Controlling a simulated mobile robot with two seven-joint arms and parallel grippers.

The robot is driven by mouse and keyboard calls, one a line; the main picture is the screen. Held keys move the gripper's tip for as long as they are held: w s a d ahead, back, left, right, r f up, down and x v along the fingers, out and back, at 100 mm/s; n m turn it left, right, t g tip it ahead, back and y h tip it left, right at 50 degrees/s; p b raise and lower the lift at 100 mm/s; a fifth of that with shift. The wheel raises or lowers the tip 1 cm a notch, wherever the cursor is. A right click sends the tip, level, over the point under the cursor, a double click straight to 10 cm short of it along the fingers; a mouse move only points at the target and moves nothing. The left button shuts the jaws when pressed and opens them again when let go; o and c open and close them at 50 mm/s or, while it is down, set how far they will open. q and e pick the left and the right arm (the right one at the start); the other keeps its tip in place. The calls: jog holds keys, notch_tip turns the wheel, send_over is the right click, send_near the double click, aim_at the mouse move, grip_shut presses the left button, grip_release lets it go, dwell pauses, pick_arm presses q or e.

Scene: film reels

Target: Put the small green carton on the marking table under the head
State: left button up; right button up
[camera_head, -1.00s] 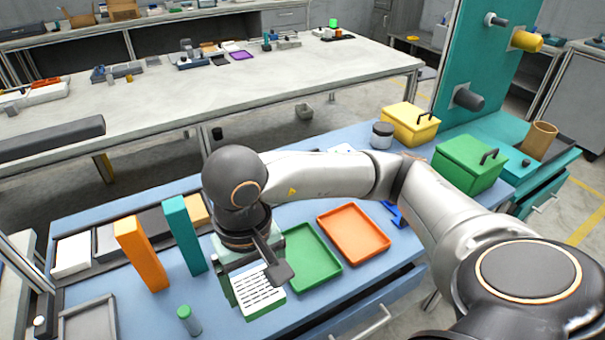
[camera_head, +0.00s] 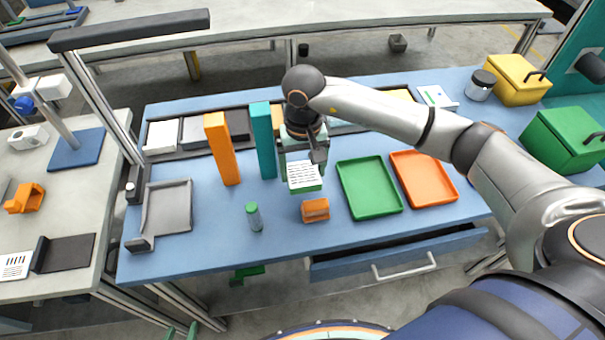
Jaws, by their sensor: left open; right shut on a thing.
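My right gripper (camera_head: 303,160) is shut on the small green carton (camera_head: 308,188). The carton has a white face with dark printed lines and is held above the blue bench, with the jaws at its sides. At the far left, a blue square plate (camera_head: 78,147) with a slanted post and a white-and-blue head (camera_head: 42,90) looks like the marking table. Nothing lies on the plate.
Orange (camera_head: 222,150) and teal (camera_head: 264,142) upright boxes stand left of the carton. A green-capped bottle (camera_head: 254,217), an orange block (camera_head: 315,210), a grey tray (camera_head: 166,208), and green (camera_head: 370,188) and orange (camera_head: 424,178) trays lie on the bench. A dark lamp bar (camera_head: 130,30) overhangs the left.

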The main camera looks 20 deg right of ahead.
aim_at(303, 170)
jog(key=shift+w+f, duration=0.3)
jog(key=shift+f, duration=0.1)
jog(key=shift+w+f, duration=0.15)
jog(key=shift+f, duration=1.65)
jog(key=o, duration=1.2)
jog(key=shift+d, duration=0.1)
jog(key=shift+c, duration=0.2)
